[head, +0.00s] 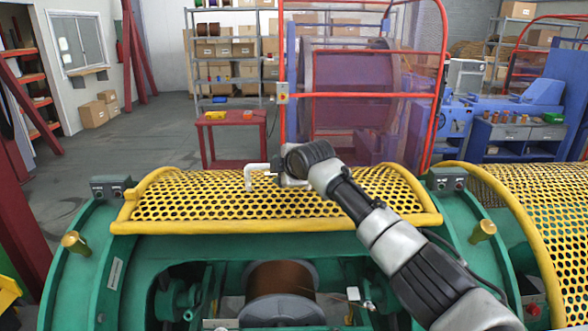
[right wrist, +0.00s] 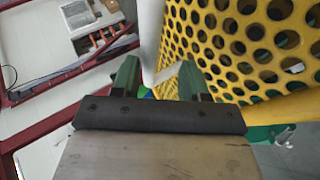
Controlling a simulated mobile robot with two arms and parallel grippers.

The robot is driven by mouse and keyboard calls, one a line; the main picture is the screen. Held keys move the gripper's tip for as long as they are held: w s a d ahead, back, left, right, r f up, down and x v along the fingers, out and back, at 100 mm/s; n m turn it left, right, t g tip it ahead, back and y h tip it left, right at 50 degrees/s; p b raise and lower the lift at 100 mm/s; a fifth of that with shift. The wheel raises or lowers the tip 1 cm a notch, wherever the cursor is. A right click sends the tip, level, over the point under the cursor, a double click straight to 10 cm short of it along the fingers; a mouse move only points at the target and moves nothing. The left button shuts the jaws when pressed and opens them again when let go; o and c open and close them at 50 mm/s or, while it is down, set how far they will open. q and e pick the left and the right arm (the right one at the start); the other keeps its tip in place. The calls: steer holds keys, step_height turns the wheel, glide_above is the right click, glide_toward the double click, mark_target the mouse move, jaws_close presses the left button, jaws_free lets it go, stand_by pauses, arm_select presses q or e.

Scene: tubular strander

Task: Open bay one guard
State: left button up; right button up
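The yellow perforated guard (head: 190,200) sits raised over the back of the green bay in the head view. Below its front bar the bay is uncovered, and a brown spool (head: 280,278) shows inside. My right arm reaches across the guard. My right gripper (head: 270,172) is at the guard's top middle, beside a pale bent bar (head: 250,172). In the right wrist view, the fingers of my right gripper (right wrist: 160,78) stand apart. The guard (right wrist: 240,50) is just right of them. A pale strip shows between the fingers; I cannot tell whether they touch it. My left gripper is not in view.
Another yellow guard (head: 515,195) covers the bay to the right. Small control boxes (head: 111,187) and brass knobs (head: 76,243) sit on the green frame. Behind stand a red table (head: 232,122) and a red-framed screen (head: 363,95).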

steer(key=b+v, duration=0.3)
steer(key=v, duration=0.6)
